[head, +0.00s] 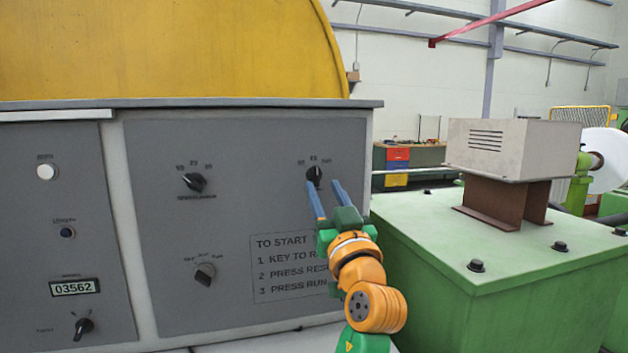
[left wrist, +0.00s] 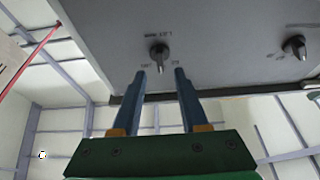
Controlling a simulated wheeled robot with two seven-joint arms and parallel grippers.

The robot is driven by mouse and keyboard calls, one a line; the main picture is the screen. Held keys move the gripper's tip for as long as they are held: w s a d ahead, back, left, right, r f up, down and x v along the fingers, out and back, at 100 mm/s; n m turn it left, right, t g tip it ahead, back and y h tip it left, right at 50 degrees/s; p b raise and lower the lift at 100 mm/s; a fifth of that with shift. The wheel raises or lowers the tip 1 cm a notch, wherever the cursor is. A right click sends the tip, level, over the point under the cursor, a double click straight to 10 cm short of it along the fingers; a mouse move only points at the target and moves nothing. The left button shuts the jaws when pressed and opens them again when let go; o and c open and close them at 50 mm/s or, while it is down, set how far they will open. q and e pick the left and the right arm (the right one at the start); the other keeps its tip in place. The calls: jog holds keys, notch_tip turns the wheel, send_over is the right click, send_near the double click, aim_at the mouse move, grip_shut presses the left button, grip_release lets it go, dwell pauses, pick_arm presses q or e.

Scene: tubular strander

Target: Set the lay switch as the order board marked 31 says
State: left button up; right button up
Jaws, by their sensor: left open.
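A black rotary knob (head: 314,174) sits at the upper right of the grey control panel (head: 230,240), with small position marks above it that I cannot read surely. My left gripper (head: 322,185) is open, its two blue fingers pointing at this knob. In the left wrist view the knob (left wrist: 159,54) stands just beyond and between the fingertips (left wrist: 160,72), apparently not gripped. Other rotary knobs are at the upper left (head: 194,182) and lower middle (head: 205,272) of the panel. I cannot tell from the labels which is the lay switch. No board marked 31 shows. My right gripper is not in view.
A panel section at the left holds a white button (head: 46,172), a counter (head: 75,287) reading 03562 and another knob (head: 83,327). A start-instruction plate (head: 290,268) is below the right knob. A green machine base (head: 500,270) with a grey box (head: 512,148) stands close at right.

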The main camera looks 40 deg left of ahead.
aim_at(317, 171)
pick_arm(q)
jog(key=w+a+r+p, duration=0.1)
jog(key=w+a+r, duration=0.1)
jog(key=shift+a+r+p, duration=0.25)
jog(key=shift+r+p, duration=0.1)
jog(key=shift+w+a+f, duration=0.25)
jog(key=shift+w+a, duration=0.05)
jog(key=shift+a, duration=0.1)
jog(key=shift+s+d, duration=0.1)
jog(key=shift+d, duration=0.05)
grip_shut()
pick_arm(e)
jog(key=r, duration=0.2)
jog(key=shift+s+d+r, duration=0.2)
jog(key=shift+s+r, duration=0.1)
pick_arm(q)
jog(key=shift+r, duration=0.1)
